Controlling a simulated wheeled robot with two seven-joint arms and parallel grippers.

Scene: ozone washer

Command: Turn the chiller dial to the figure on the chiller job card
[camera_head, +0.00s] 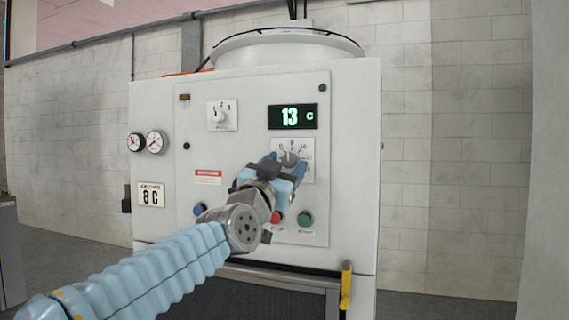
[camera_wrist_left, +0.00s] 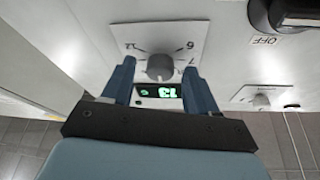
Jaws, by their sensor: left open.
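The white chiller cabinet (camera_head: 240,90) stands ahead. Its job card (camera_head: 151,195) on the left reads 8 C. The green display (camera_head: 293,117) reads 13 C. The chiller dial (camera_head: 290,159) is a grey knob on a white scale plate below the display. My left gripper (camera_head: 285,169) is at this dial, hiding the lower part of its plate. In the left wrist view the knob (camera_wrist_left: 160,67) sits between the tips of the two open blue fingers, with a gap on each side. My right gripper is not in view.
A second small dial (camera_head: 222,115) is at upper left of the panel. Red (camera_head: 276,217) and green (camera_head: 305,219) buttons are just below my gripper, and a blue one (camera_head: 199,209) is to the left. Two gauges (camera_head: 146,142) and a yellow handle (camera_head: 346,286) are also on the cabinet.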

